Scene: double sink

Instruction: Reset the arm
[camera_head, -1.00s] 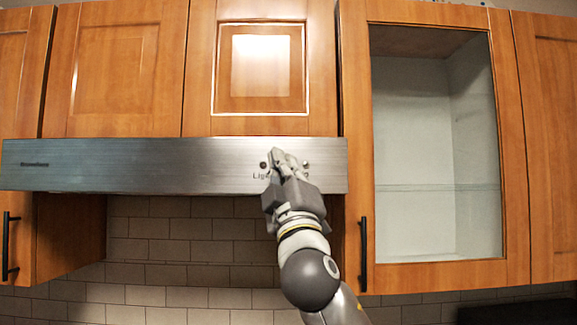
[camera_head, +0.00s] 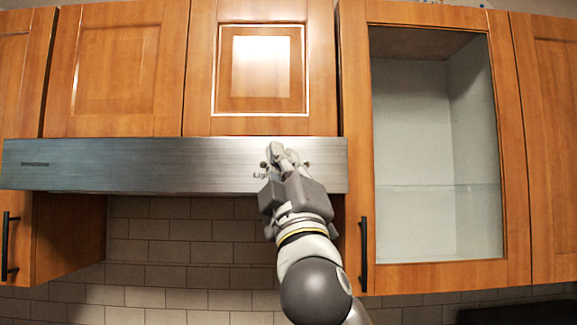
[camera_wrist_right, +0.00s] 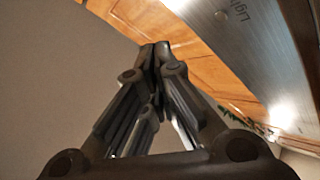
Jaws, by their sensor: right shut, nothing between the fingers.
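My right gripper (camera_head: 278,153) is in front of the right part of the steel range hood panel (camera_head: 130,165) in the head view. It covers part of the "Light" label and the knobs there. Its fingers are shut and empty, and they meet at the tip in the right wrist view (camera_wrist_right: 155,50). In that view the hood panel (camera_wrist_right: 245,60) with its lettering lies to the upper right, apart from the fingertips. I cannot tell from the head view how far the tip is from the panel. My left gripper is not in view.
Closed wooden cabinets (camera_head: 125,70) hang above the hood. A glass-front cabinet (camera_head: 438,264) with a black handle (camera_head: 364,255) stands close to the right of my arm. A tiled wall (camera_head: 185,250) is below the hood. A dark object (camera_head: 515,312) is at the lower right.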

